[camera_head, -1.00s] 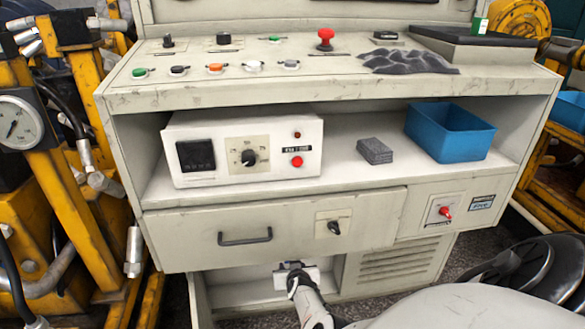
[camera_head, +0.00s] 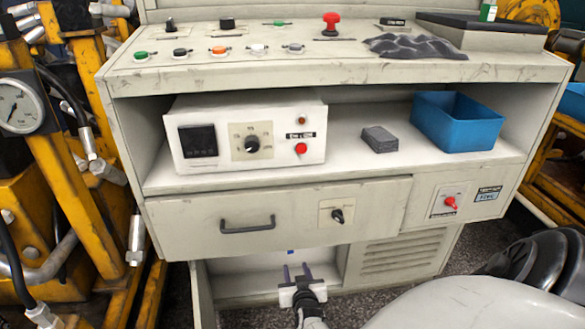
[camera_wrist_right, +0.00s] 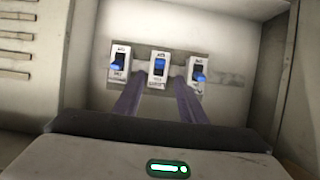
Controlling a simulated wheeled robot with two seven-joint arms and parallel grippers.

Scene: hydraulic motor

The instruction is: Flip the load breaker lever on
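Three small breaker switches sit side by side on a plate inside the lower compartment: a left switch (camera_wrist_right: 118,64), a middle switch (camera_wrist_right: 158,68) and a right switch (camera_wrist_right: 198,76), each with a blue lever. Their labels are too small to read, so I cannot tell which is the load breaker. My right gripper (camera_wrist_right: 157,95) is open and empty. Its two fingers point at the panel, one either side of the middle switch in the picture; contact is not clear. In the head view the right gripper (camera_head: 296,272) is at the lower compartment's opening. My left gripper is not in view.
Above the compartment is a drawer (camera_head: 275,220) with a handle and a dark knob. A vented panel (camera_head: 400,255) is to the right. The shelf holds a white control box (camera_head: 245,135) and a blue bin (camera_head: 458,120). Yellow machinery (camera_head: 75,190) stands at the left.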

